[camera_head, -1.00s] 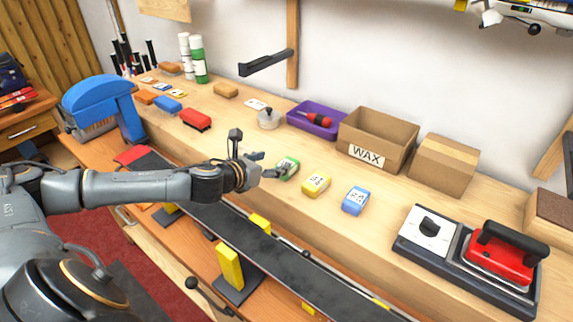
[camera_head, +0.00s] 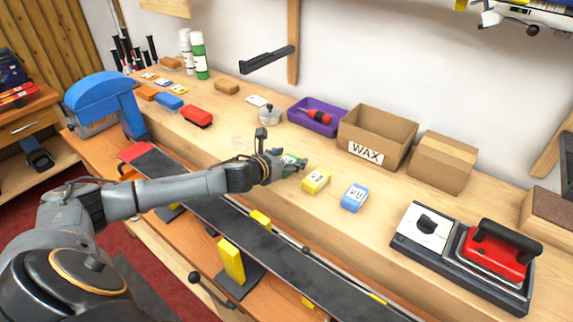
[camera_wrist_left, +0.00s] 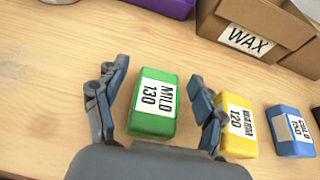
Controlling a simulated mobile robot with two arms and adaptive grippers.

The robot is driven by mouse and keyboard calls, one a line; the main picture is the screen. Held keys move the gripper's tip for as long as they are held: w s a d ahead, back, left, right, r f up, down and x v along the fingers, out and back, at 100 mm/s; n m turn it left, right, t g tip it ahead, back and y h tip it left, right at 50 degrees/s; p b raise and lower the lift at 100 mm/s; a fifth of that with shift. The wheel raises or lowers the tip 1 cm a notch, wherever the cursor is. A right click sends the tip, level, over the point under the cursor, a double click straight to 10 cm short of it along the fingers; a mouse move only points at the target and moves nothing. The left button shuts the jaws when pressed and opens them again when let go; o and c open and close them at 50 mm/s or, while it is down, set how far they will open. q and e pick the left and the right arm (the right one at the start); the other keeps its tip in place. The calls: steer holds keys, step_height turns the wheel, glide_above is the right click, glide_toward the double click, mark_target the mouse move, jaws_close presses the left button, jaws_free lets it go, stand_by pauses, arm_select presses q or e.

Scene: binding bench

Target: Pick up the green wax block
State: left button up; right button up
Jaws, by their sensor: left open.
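The green wax block (camera_wrist_left: 153,122) lies on the bench with a white label reading "MILD 130". In the left wrist view my left gripper (camera_wrist_left: 156,100) is open, with one finger on each side of the green block. The right finger is close to both the green block and the yellow block (camera_wrist_left: 238,139). In the head view my left gripper (camera_head: 292,165) covers much of the green block (camera_head: 293,158); only part of it shows. I cannot tell whether the fingers touch it. My right gripper is not in view.
The blue block (camera_head: 354,197) lies right of the yellow one. The open WAX box (camera_head: 366,151), a closed carton (camera_head: 442,165) and a purple tray (camera_head: 316,127) stand behind. A waxing iron (camera_head: 497,250) sits on the right.

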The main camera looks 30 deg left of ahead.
arm_select(q)
steer(key=c, duration=1.3)
steer(key=shift+o, duration=0.2)
